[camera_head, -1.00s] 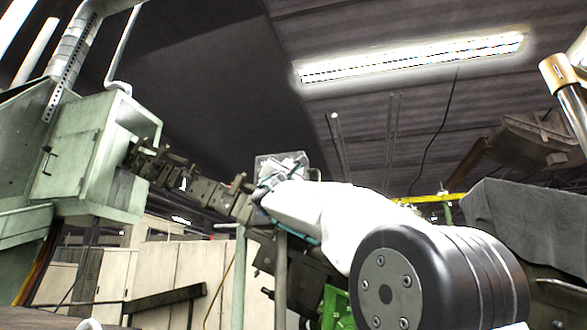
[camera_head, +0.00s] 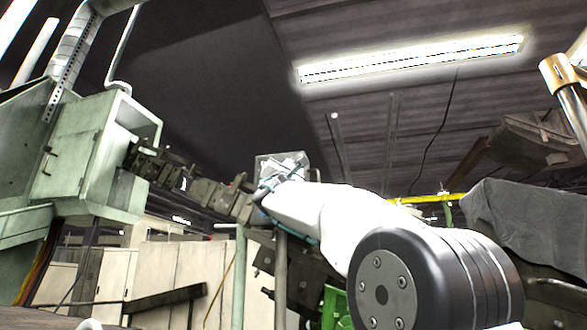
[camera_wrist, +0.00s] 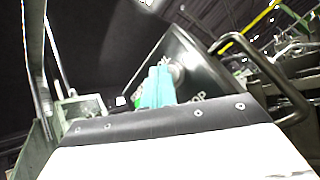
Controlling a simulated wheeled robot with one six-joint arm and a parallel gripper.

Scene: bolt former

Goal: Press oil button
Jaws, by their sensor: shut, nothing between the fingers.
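My gripper's teal fingers (camera_wrist: 157,88) are shut with nothing between them. They stand in front of a dark control panel (camera_wrist: 208,72) with pale lettering, of which "OP" is readable beside the fingers. A round grey knob or button (camera_wrist: 177,73) shows just right of the fingertips. I cannot tell whether the fingertips touch the panel, and the fingers hide part of it. No label for oil can be read. In the head view my gripper (camera_head: 268,184) reaches a small box-like panel (camera_head: 291,160) on a post, which my wrist partly covers.
A dark bent handle or rail (camera_wrist: 270,75) runs around the panel's right side. A pale green machine cabinet (camera_head: 85,165) stands at the left, with a dark linkage (camera_head: 195,185) running from it toward the post. A grey covered block (camera_head: 525,220) is at the right.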

